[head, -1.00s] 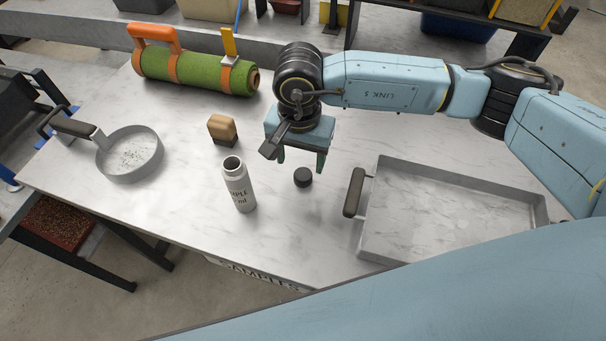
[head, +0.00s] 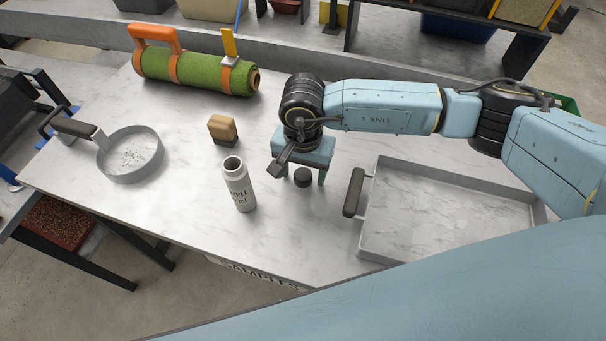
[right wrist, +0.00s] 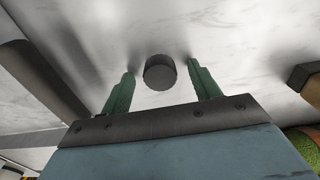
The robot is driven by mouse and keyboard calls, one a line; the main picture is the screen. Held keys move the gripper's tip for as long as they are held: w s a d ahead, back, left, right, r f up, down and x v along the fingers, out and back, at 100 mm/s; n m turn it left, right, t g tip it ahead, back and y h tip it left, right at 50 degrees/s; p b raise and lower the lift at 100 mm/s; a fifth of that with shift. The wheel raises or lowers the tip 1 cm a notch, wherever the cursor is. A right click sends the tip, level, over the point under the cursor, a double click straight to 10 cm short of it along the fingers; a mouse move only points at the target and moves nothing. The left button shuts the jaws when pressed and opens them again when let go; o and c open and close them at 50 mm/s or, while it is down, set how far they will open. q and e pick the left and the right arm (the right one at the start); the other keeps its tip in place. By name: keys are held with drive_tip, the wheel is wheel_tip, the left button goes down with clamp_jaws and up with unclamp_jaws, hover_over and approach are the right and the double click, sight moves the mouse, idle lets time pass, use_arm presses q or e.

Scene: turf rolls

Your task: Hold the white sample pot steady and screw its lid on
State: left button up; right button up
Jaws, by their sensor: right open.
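The white sample pot (head: 239,186) stands on the marble-topped table, tilted-looking only from the camera angle, with its mouth open and no lid on it. The dark lid (head: 303,177) lies on the table to the right of the pot. My right gripper (head: 304,180) is open and low over the table, with its fingers on either side of the lid. In the right wrist view the lid (right wrist: 159,72) shows between the two green fingertips (right wrist: 161,74), with a gap on each side. My left gripper is not in view.
A grey tray (head: 451,256) with a dark handle is right of the lid. A wooden block (head: 222,129) stands behind the pot, and a green turf roll (head: 190,73) lies at the back. The table's front middle is clear.

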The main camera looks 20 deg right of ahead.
sight(303, 174)
drive_tip(key=c, duration=1.1)
drive_tip(key=shift+o, duration=0.2)
drive_tip(key=shift+r, duration=0.1)
wheel_tip(303, 174, up, 10)
